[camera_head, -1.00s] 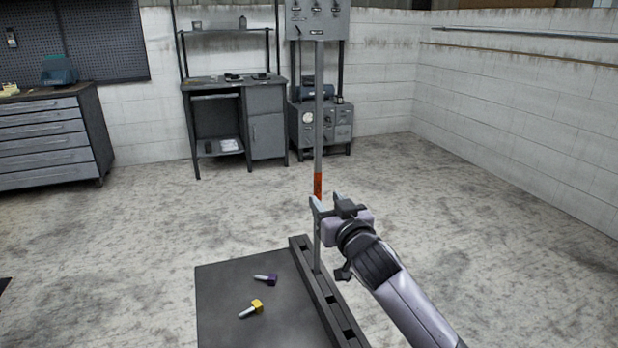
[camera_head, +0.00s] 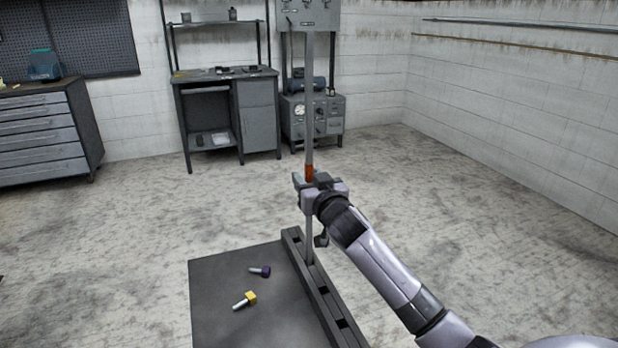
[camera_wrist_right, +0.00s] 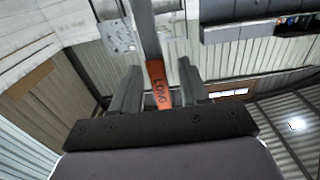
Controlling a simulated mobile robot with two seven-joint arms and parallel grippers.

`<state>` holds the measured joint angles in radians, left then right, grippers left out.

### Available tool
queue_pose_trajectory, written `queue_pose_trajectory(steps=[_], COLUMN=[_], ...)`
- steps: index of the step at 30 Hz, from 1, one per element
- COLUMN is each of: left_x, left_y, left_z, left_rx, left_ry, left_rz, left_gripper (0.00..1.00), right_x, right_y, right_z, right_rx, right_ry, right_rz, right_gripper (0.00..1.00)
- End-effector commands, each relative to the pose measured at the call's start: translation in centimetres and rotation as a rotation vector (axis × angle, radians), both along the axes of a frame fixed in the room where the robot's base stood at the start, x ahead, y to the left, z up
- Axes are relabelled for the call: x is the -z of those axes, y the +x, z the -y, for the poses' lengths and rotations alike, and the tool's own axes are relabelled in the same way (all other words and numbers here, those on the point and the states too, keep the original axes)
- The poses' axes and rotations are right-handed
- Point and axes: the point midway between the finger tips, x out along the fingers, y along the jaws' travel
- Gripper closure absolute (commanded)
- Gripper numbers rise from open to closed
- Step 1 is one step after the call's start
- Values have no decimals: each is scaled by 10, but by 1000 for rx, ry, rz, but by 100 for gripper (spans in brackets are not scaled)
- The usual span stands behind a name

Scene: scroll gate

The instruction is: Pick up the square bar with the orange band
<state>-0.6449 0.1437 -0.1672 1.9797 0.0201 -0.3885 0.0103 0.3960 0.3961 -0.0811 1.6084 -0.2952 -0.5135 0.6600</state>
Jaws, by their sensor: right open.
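The square bar (camera_head: 309,105) is a tall grey upright post with an orange band (camera_head: 309,172) partway up. Its foot stands in a slot of the dark rail (camera_head: 323,293). My right gripper (camera_head: 305,180) is at the bar just below the band in the head view, hiding part of it. In the right wrist view, the bar (camera_wrist_right: 146,30) rises between the two fingers of my open right gripper (camera_wrist_right: 158,85), and the orange band (camera_wrist_right: 158,84) shows the letters "LONG". Gaps show on both sides of the bar. My left gripper is not in view.
A dark plate (camera_head: 215,285) beside the rail carries a purple-headed bolt (camera_head: 260,271) and a yellow-headed bolt (camera_head: 245,301). A workbench (camera_head: 230,115), a grey cabinet (camera_head: 318,120) and a drawer chest (camera_head: 45,135) stand along the back wall. The floor between is clear.

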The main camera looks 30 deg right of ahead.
Motion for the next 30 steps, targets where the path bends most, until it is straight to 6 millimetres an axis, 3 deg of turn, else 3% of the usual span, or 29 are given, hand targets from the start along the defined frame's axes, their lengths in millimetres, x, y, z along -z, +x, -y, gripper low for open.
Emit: queue_pose_trajectory(steps=[2,5,6,7,30], left_x=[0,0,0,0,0], left_y=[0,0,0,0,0], left_z=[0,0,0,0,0], left_rx=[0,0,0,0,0], left_ry=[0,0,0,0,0], left_rz=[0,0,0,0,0], left_gripper=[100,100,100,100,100], right_x=[0,0,0,0,0], right_y=[0,0,0,0,0], right_z=[0,0,0,0,0], right_rx=[0,0,0,0,0], right_ry=[0,0,0,-1,0], right_rz=[1,1,1,1,0], right_gripper=[55,81,94,100,100])
